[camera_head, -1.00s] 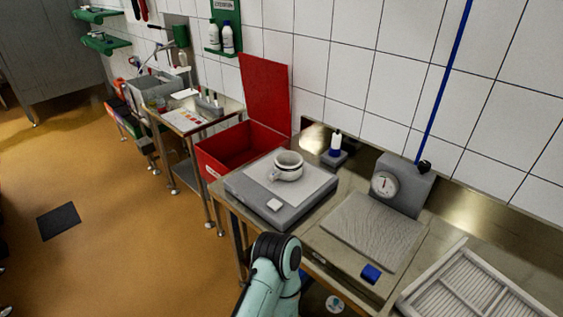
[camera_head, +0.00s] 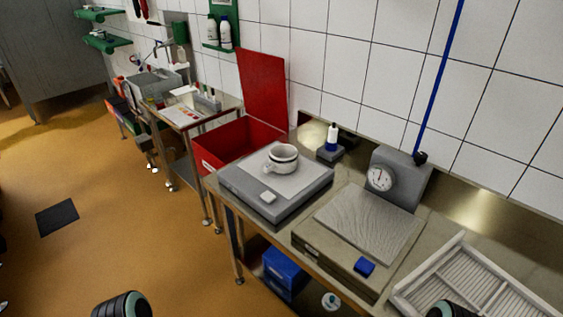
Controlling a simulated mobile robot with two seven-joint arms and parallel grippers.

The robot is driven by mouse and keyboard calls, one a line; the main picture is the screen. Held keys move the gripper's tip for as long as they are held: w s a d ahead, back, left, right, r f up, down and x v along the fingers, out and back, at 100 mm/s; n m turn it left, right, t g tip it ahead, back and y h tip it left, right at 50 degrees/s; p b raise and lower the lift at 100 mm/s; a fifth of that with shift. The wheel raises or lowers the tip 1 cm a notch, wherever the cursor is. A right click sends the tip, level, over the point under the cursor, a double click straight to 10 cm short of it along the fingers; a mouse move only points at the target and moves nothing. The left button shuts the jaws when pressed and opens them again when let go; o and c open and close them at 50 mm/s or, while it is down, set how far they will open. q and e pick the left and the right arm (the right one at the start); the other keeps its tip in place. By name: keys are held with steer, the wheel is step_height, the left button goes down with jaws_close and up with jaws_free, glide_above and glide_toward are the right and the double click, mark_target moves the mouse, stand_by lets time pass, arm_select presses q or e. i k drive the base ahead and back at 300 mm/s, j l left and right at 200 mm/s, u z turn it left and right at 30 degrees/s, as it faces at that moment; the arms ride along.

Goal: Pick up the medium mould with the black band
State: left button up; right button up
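A small white round vessel (camera_head: 283,157) with a dark band near its top stands upright on the pale sheet of the grey platform at the left of the steel bench. A handle-like part sticks out at its left side. It is the only mould-like thing I can make out, and I cannot tell its size class. Neither of my grippers is in view. Only dark, ribbed parts of my arms show at the bottom edge, one at the left and one at the right, both well away from the vessel.
An open red box (camera_head: 228,143) stands behind the platform. Blue crates (camera_head: 284,268) sit below. Floor at left is mostly clear.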

mark_target(283, 157)
steer(key=i+j, duration=0.1)
steer(key=j, duration=0.2)
steer(key=i+j+z, duration=0.1)
steer(key=j, duration=0.25)
steer(key=i+j, duration=0.15)
steer(key=j, duration=0.2)
steer(key=i+j+z, duration=0.1)
steer(key=j, duration=0.2)
